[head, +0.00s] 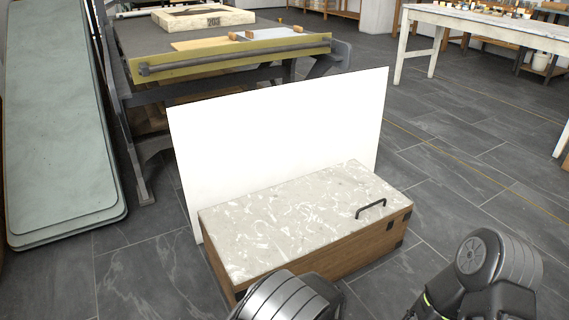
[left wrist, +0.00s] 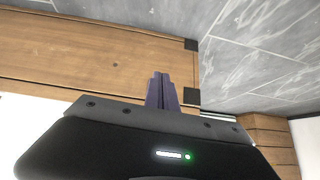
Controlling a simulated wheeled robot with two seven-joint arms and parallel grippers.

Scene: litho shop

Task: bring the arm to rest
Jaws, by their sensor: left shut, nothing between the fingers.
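My left gripper (left wrist: 162,90) shows in the left wrist view. Its two dark purple fingers are together with nothing between them. Behind the fingers is a brown wooden surface with black corner pieces, and grey floor tiles lie to the right. I cannot tell how far the fingertips are from the wood. In the head view, dark rounded links of my arms show at the bottom middle and bottom right. Neither gripper can be seen there, and my right gripper is in no view.
A wooden chest (head: 325,250) with a mottled top (head: 290,215) and black handle (head: 371,208) stands before my arms. A white panel (head: 280,135) stands upright behind it. A press table (head: 150,45) is beyond, pale slabs (head: 55,120) lean left. Floor (head: 440,150) is clear at right.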

